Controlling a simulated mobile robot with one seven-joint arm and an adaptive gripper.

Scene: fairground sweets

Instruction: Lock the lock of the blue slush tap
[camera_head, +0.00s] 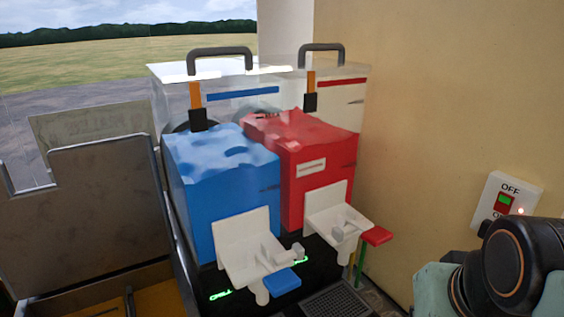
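The blue slush tap (243,240) is a white fitting on the front of the blue slush tank (225,190). Its blue lever (282,282) sticks out at the lower right, beside a short white spout (262,296). A small light grey piece (271,248) stands on top of the tap, behind the lever; it may be the lock, but I cannot tell its state. My gripper is out of view; only a part of my arm shows at the lower right.
The red slush tank (320,165) stands close on the right, and its tap (338,222) with a red lever (377,236) juts forward. An on/off switch (504,203) is on the tan wall. A grey metal panel (80,215) stands at left.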

